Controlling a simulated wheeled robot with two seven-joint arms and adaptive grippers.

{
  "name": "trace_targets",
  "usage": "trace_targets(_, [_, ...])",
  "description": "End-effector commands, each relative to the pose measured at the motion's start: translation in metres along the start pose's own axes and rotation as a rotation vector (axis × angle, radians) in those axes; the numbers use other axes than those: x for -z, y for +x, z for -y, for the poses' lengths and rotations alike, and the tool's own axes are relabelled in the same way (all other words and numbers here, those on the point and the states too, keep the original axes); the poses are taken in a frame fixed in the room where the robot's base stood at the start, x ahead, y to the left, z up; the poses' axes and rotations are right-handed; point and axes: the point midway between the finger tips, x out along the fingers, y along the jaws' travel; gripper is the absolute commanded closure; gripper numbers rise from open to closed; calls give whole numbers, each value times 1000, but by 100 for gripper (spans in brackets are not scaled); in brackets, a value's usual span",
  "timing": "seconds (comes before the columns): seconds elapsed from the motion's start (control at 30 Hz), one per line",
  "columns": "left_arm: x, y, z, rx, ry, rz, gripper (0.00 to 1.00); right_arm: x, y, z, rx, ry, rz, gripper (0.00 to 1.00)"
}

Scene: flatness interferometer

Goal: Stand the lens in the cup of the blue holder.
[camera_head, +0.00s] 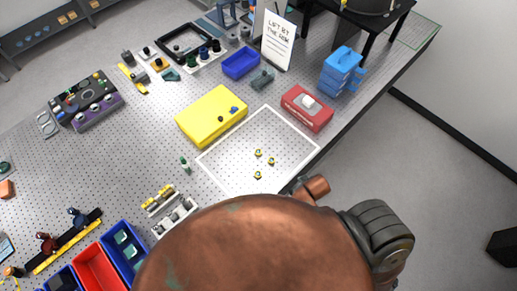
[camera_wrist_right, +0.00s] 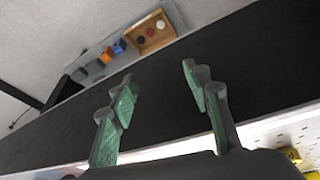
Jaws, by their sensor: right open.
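A dark blue upright holder (camera_head: 78,217) stands on a yellow-and-black rail at the lower left of the head view, beside a dark red one. Its cup is too small to make out. I cannot pick out the lens with certainty; a small green piece (camera_head: 184,162) stands on the perforated table left of the white frame, and I cannot tell what it is. My right gripper (camera_wrist_right: 159,75) is open and empty in the wrist view, with green finger pads apart. In the head view my copper-coloured arm hides it. My left gripper is not in view.
A white frame (camera_head: 208,171) on the table surrounds several small yellow pieces. A yellow block (camera_head: 212,116), a red box (camera_head: 307,108) and a blue stack (camera_head: 341,71) stand beyond. Red and blue bins (camera_head: 97,268) lie at the lower left. Perforated table is clear at centre left.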

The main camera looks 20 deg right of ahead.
Motion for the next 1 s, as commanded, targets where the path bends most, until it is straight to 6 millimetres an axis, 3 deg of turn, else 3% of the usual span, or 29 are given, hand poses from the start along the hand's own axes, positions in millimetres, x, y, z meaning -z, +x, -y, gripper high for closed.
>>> trace_targets(0.03, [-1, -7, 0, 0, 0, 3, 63, 8, -22, -2, -2, 2, -11, 56])
trace_targets(0.23, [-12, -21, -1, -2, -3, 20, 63, 27, -87, -7, -8, 7, -38, 56])
trace_targets(0.47, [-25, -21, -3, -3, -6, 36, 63, 93, -81, 11, 2, -53, -184, 56])
trace_targets(0.7, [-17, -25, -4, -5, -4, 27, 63, 166, -87, 45, 71, -137, -366, 56])
trace_targets(0.83, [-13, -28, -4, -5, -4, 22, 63, 190, -90, 62, 137, -183, -436, 56])
trace_targets(1.0, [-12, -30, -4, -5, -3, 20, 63, 197, -89, 67, 200, -209, -458, 56])
